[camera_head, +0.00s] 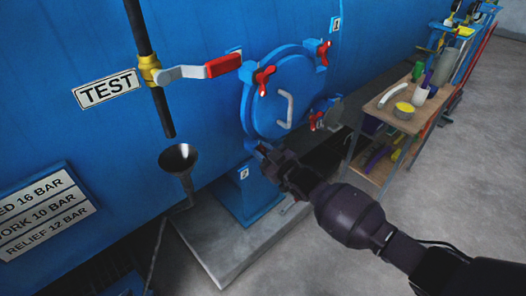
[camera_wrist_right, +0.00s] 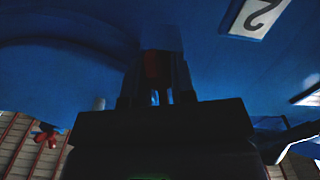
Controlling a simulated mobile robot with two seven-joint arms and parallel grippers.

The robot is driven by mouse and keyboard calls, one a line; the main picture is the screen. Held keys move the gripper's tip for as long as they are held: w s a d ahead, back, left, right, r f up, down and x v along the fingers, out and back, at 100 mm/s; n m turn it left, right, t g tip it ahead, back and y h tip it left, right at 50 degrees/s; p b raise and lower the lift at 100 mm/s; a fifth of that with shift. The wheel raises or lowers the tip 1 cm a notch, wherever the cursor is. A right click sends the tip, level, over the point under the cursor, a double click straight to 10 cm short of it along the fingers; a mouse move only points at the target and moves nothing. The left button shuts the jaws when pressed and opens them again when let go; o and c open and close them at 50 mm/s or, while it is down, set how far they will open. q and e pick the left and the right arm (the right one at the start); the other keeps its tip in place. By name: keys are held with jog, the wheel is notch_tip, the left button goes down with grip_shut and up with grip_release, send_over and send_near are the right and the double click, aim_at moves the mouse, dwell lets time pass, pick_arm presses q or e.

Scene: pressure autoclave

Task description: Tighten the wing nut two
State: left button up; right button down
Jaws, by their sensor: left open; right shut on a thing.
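The round blue hatch door (camera_head: 268,110) stands against the blue vessel wall, with a grey handle (camera_head: 287,110) on its face. My right gripper (camera_head: 274,160) is at the door's lower left edge, near the label with a 2 (camera_head: 243,173). In the right wrist view its fingers (camera_wrist_right: 155,85) are shut on a dark red wing nut (camera_wrist_right: 157,66), partly hidden between them. The label 2 shows there too (camera_wrist_right: 257,14). The picture is too dark to tell the wing nut's angle. My left gripper is not in view.
Other red wing nuts sit at the door's upper left (camera_head: 264,79), upper right (camera_head: 323,53) and lower right (camera_head: 316,121). A red-handled valve lever (camera_head: 210,69) and a funnel (camera_head: 178,158) are to the left. A wooden cart (camera_head: 398,105) stands right.

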jog(key=shift+m, duration=1.7)
jog(key=c, duration=1)
grip_release()
jog(key=shift+o, duration=0.2)
jog(key=v, duration=1.1)
jog(key=shift+w+f, duration=0.1)
